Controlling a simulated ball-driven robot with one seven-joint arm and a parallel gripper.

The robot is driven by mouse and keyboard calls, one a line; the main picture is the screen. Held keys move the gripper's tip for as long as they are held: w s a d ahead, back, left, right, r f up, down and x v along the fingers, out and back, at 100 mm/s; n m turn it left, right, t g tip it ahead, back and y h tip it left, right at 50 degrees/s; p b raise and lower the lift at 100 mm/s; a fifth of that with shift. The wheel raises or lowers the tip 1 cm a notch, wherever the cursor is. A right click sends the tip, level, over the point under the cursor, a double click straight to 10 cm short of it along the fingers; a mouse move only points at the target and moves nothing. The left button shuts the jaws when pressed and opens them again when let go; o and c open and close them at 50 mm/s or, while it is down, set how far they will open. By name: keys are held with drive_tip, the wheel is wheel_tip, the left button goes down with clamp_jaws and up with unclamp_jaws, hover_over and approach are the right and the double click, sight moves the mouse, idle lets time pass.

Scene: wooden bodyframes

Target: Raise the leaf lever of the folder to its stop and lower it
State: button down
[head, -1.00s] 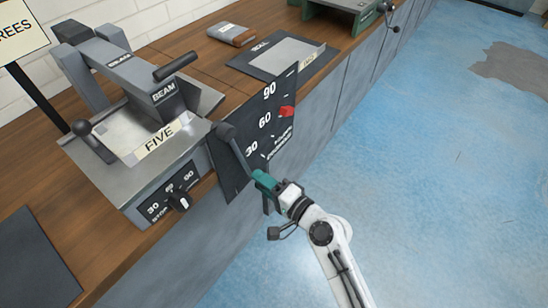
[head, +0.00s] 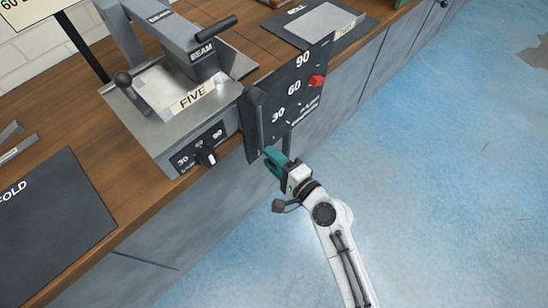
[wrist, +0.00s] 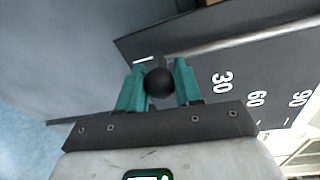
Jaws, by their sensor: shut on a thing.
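The folder (head: 160,125) is a grey metal machine on the bench with a beam on top and a sheet labelled FIVE (head: 193,97) on it. Its dark dial plate (head: 303,100) reads 30, 60, 90, and a red marker (head: 317,81) sits beside 60. A dark lever (head: 260,125) runs down the plate's left part to my gripper (head: 271,153). In the wrist view, my teal jaws are shut on a black ball knob (wrist: 160,83), seemingly the leaf lever's end. In the head view my gripper hides this end.
A stop dial with a knob (head: 207,155) faces the bench front. A ball-ended handle (head: 123,79) and the beam's handle (head: 216,27) stick out above the folder. A dark mat (head: 60,215) lies on the left. The blue floor (head: 450,170) is clear.

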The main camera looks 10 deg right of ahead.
drive_tip(key=c, duration=0.8)
unclamp_jaws()
drive_tip(key=shift+s+a, duration=0.1)
drive_tip(key=b+v, duration=0.1)
drive_tip(key=v, duration=0.9)
drive_tip(key=shift+s+d, duration=0.2)
drive_tip(key=shift+s, duration=0.15)
drive_tip(key=s+d+r+n+g+h+p, duration=0.1)
drive_tip(key=s+d+n+g+h+p, duration=0.1)
drive_tip(key=s+d+n+g+h, duration=0.1)
drive_tip(key=s+d+r+n+g+h+p, duration=0.1)
drive_tip(key=s+d+n+g+h+p, duration=0.2)
drive_tip(key=s+d+n+g, duration=0.2)
drive_tip(key=s+d+r+n+g+h+p, duration=0.1)
drive_tip(key=s+d+n+g+h+p, duration=0.2)
drive_tip(key=s+d+n+g, duration=0.2)
drive_tip(key=shift+s+d+r, duration=0.1)
drive_tip(key=shift+s+d, duration=0.4)
drive_tip(key=shift+s, duration=0.45)
drive_tip(key=shift+s+d+r, duration=0.15)
drive_tip(key=shift+s+d, duration=0.35)
drive_tip(key=shift+s, duration=0.4)
drive_tip(key=shift+s+d+r, duration=0.1)
drive_tip(key=shift+s+d, duration=0.4)
drive_tip(key=shift+s, duration=0.45)
